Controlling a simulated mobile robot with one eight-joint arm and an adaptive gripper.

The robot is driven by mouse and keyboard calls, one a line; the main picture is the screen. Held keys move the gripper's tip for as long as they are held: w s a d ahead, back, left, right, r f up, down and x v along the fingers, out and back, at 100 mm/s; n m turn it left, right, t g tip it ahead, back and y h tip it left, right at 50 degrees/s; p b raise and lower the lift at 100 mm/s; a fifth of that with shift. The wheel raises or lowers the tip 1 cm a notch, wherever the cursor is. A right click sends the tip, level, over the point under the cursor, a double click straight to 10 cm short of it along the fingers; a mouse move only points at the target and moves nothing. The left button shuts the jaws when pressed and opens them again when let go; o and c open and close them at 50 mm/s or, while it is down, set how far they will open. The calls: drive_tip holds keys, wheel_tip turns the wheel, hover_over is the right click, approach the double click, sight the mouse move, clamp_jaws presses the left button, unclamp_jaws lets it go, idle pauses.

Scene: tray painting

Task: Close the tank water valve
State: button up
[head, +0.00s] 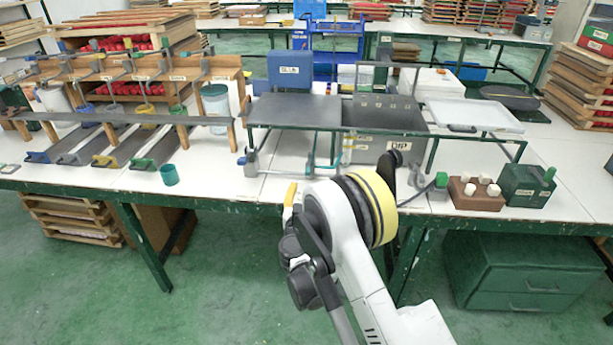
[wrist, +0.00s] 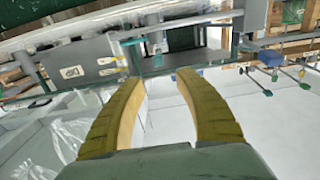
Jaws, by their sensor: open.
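The grey dip tank (head: 370,152), with a "DIP" label, stands on the white table in the middle of the head view. A green pipe frame runs across its front. A grey fitting with a blue handle (head: 246,160) is at the frame's left end, and a fitting with a green handle (head: 440,181) is at its right. I cannot tell which is the tank water valve. My gripper (wrist: 160,75) is open and empty in the wrist view, its yellow fingers pointing toward teal pipework and a labelled grey box. In the head view my arm hides most of it.
A teal cup (head: 169,175) and coloured-handled troughs (head: 110,150) are at left. A brown block with white knobs (head: 475,192) and a green box (head: 526,185) sit at right near the table's front edge. A white tray (head: 500,116) lies behind.

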sight(307, 173)
drive_tip(key=w+b, duration=0.1)
drive_tip(key=w, duration=0.3)
drive_tip(key=w+b, duration=0.2)
drive_tip(key=w, duration=0.3)
drive_tip(key=shift+w+d+f, duration=0.15)
drive_tip(key=shift+d, duration=0.05)
drive_tip(key=shift+w, duration=0.6)
clamp_jaws()
